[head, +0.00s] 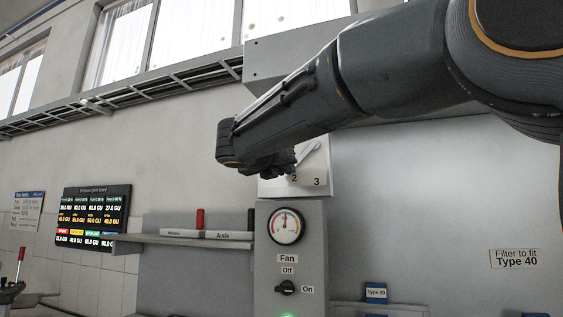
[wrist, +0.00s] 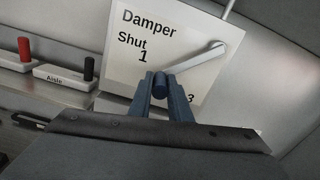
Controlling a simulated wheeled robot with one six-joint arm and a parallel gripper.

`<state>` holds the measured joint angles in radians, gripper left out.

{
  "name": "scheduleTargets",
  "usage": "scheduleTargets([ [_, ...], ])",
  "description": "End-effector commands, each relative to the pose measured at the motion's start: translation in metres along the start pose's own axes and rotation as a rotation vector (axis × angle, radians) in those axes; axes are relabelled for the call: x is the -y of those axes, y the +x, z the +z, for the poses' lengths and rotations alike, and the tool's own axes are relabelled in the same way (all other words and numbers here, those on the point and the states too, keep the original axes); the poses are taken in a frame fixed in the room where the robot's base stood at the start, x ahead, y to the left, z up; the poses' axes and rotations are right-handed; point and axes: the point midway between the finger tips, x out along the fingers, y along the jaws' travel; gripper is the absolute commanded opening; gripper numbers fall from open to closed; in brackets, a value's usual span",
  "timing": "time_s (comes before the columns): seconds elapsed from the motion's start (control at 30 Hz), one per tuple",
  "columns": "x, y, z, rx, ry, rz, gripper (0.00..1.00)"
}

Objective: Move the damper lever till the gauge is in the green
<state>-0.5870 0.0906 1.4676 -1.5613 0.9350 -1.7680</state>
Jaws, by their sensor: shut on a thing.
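The damper lever (head: 308,153) is a pale bar on a white plate (wrist: 128,50) marked Damper, Shut, 1 and 3; the head view also shows a 2. In the wrist view the lever (wrist: 200,56) slopes down-left from its pivot to a dark blue knob (wrist: 160,85). My gripper (wrist: 160,92) is shut on this knob, a finger on each side. In the head view my gripper (head: 284,170) is at the plate beside the 2, partly hidden by my arm. The round gauge (head: 286,226) has its needle pointing about straight up; its coloured zones are too small to judge.
Below the gauge is a fan switch (head: 285,287) marked Off and On, with a green light (head: 288,315) lit under it. A shelf (head: 180,240) at left carries labelled blocks with red and black posts. A display board (head: 96,215) hangs farther left.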

Motion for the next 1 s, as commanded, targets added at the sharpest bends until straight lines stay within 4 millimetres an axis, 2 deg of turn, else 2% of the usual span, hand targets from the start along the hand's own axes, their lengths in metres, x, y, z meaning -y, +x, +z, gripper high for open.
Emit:
scheduleTargets([
  [0.4,0.003,0.0,-0.005,0.0,-0.052,-0.001,0.0],
  [0.43,0.003,0.0,-0.005,0.0,-0.052,-0.001,0.2],
  [0.53,0.003,0.0,-0.004,0.0,-0.052,-0.001,0.36],
  [0.83,0.003,-0.001,-0.004,0.0,-0.051,0.0,0.36],
  [1.0,0.002,-0.018,-0.004,0.002,-0.051,0.002,0.36],
])
